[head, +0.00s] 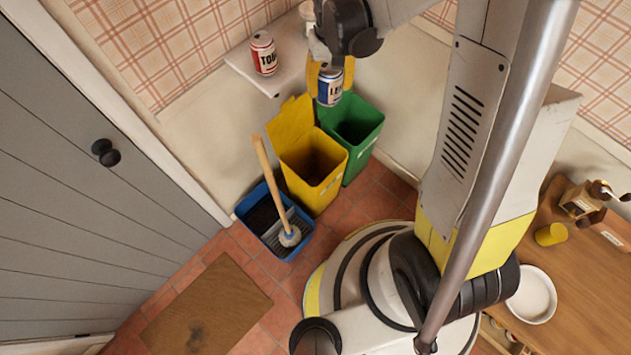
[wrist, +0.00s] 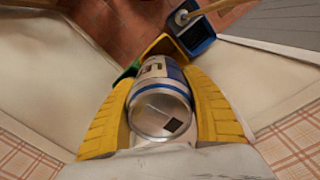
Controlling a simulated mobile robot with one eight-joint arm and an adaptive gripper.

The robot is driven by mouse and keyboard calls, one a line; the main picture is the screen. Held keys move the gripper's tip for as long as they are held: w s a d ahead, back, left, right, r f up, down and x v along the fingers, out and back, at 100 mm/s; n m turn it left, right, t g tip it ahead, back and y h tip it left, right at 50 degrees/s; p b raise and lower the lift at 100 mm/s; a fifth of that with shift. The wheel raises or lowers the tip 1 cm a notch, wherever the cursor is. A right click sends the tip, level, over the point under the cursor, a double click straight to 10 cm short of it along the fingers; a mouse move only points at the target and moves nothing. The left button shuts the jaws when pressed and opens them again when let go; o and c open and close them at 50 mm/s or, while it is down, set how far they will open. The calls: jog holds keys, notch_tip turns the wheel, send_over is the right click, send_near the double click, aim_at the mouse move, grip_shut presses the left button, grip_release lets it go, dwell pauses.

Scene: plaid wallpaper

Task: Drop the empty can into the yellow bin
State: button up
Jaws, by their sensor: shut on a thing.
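My gripper (head: 331,78) is shut on a blue and white can (head: 329,92), held in the air at the upper middle of the head view. In the wrist view the can (wrist: 160,103) sits between the two yellow fingers, its silver end facing the camera. The yellow bin (head: 325,191) stands on the floor with its lid open. In the head view the can appears above and right of that bin's opening, near the back of the green bin. In the wrist view the yellow bin (wrist: 163,45) shows partly, beyond the can.
The open green bin (head: 362,151) stands right of the yellow one. A blue bucket (head: 296,250) with a mop (head: 264,170) is to its left. A red and white can (head: 264,54) stands on a wall shelf (head: 238,62). A wooden table (head: 575,290) is at right.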

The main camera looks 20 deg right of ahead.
dwell(0.3)
jog(key=w+f+b, duration=0.4)
jog(key=f+b, duration=0.5)
jog(key=f, duration=0.8)
jog(key=w+d+f+b, duration=0.1)
jog(key=w+f+b, duration=0.3)
jog(key=f+b, duration=0.6)
jog(key=w+f+b, duration=0.4)
jog(key=f+b, duration=0.5)
jog(key=f, duration=1.7)
jog(key=shift+w+d+f+b, duration=0.15)
jog(key=shift+w+d+b, duration=0.15)
jog(key=shift+w+b, duration=0.1)
jog(key=o, duration=1)
notch_tip(320, 180, up, 12)
jog(key=shift+r, duration=0.1)
